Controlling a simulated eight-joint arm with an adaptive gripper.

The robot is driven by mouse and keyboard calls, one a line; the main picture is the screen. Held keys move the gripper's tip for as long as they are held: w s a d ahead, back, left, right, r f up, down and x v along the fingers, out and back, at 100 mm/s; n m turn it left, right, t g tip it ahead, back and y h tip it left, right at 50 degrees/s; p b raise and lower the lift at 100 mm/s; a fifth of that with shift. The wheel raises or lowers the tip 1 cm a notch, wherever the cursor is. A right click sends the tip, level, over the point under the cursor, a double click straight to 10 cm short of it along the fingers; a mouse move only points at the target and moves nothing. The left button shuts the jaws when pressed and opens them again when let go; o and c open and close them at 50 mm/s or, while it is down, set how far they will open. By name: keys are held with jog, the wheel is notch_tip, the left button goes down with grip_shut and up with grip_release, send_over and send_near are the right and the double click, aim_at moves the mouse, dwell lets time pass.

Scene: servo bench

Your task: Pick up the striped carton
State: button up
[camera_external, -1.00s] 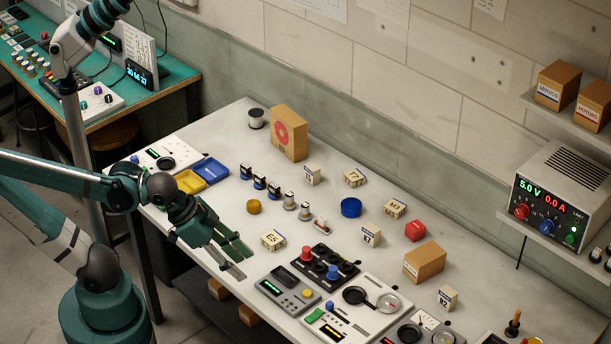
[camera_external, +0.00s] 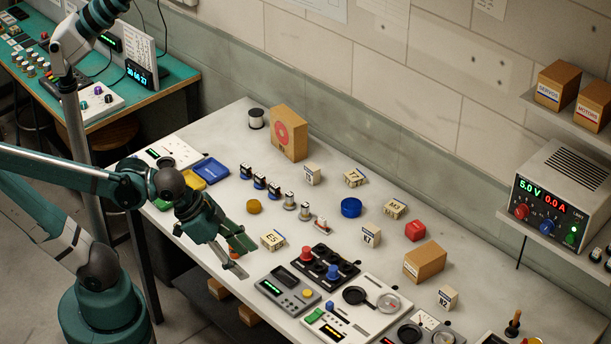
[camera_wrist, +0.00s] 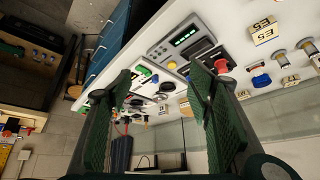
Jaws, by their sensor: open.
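Several small cream cartons with printed labels and edge bands stand on the bench; I cannot tell for sure which is the striped one.
A grey meter (camera_external: 287,290) and a dark panel with red and blue knobs (camera_external: 324,266) are right of my gripper. Blue tray (camera_external: 210,171) and yellow tray lie behind it.

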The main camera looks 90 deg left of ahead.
jog(key=w+a+m+g+p, duration=0.2)
jog(key=w+a, duration=0.1)
jog(key=a, duration=0.3)
jog(key=m+g+h+p, duration=0.1)
jog(key=m+g+p, duration=0.2)
jog(key=m+p, duration=0.35)
send_over(273, 237)
jog(key=f, duration=0.8)
jog(key=shift+s+a+b, duration=0.1)
jog(key=shift+s+b, duration=0.25)
jog(key=shift+b, duration=0.05)
jog(key=shift+s+a+f+m+h, duration=0.15)
jog(key=shift+a+f+m+h, duration=0.15)
jog(key=shift+a+f, duration=0.1)
jog(key=shift+d+f, duration=0.2)
jog(key=shift+f, duration=1.05)
